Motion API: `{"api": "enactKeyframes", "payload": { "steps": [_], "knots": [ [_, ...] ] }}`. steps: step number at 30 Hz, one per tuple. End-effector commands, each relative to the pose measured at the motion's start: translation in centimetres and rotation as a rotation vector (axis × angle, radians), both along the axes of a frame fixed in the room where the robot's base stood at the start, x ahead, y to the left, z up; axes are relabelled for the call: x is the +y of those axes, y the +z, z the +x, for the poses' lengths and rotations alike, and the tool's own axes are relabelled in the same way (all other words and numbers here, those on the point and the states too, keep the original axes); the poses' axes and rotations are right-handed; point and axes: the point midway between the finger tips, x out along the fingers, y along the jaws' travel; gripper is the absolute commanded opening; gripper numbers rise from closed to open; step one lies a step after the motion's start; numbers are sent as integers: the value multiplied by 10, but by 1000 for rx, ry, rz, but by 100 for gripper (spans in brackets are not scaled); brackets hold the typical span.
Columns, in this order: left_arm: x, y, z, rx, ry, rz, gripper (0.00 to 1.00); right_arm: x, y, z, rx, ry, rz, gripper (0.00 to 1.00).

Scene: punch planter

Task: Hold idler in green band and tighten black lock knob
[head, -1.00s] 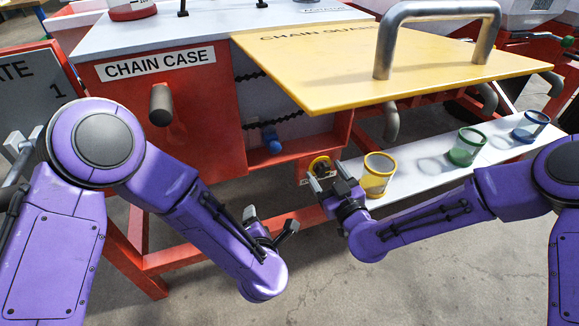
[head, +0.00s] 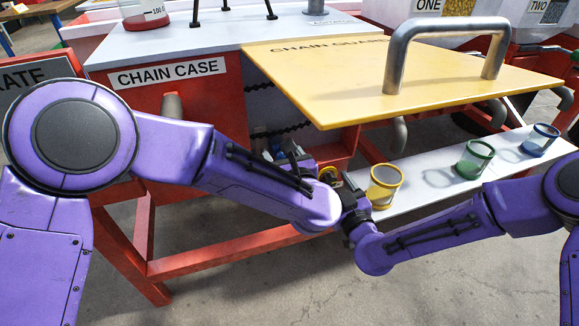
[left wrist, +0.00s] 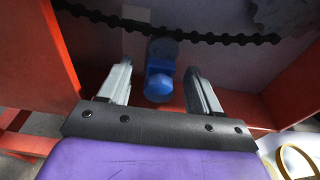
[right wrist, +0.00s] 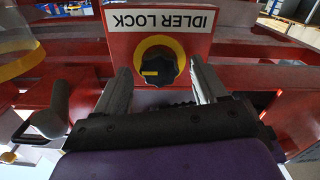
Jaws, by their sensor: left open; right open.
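The blue idler piece (left wrist: 158,84) hangs below the black chain (left wrist: 180,38) inside the red case in the left wrist view. My left gripper (left wrist: 159,68) is open, with a finger on either side of it and gaps showing. I cannot make out a green band. The black lock knob (right wrist: 157,66) has a yellow pointer mark and sits in a yellow ring on the red IDLER LOCK plate (right wrist: 195,45). My right gripper (right wrist: 160,67) is open, with its fingers either side of the knob. In the head view my left forearm largely hides the idler.
The yellow chain guard (head: 400,75) with its metal handle (head: 392,55) overhangs the case opening. Yellow (head: 384,186), green (head: 474,158) and blue (head: 541,139) cups stand on the white shelf (head: 425,185) at right. A red frame bar (head: 220,255) runs below.

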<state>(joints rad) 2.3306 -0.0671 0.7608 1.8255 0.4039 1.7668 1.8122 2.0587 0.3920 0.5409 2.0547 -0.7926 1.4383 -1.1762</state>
Motion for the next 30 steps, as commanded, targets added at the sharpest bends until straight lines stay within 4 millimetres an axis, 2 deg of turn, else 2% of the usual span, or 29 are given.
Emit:
{"api": "enactKeyframes", "payload": {
  "steps": [5,13,14,19,30],
  "knots": [
    [7,-3,16,1,0,1,64,0,0,0,0,0,0,72],
    [8,-3,19,0,-1,1,64,0,0,0,0,0,0,72],
    [8,-3,19,1,-1,0,61,0,0,0,0,0,0,72],
    [7,-3,18,1,-1,0,5,0,0,0,0,0,0,72],
    [7,-3,18,2,-2,1,4,0,0,0,0,0,0,72]
  ]
}}
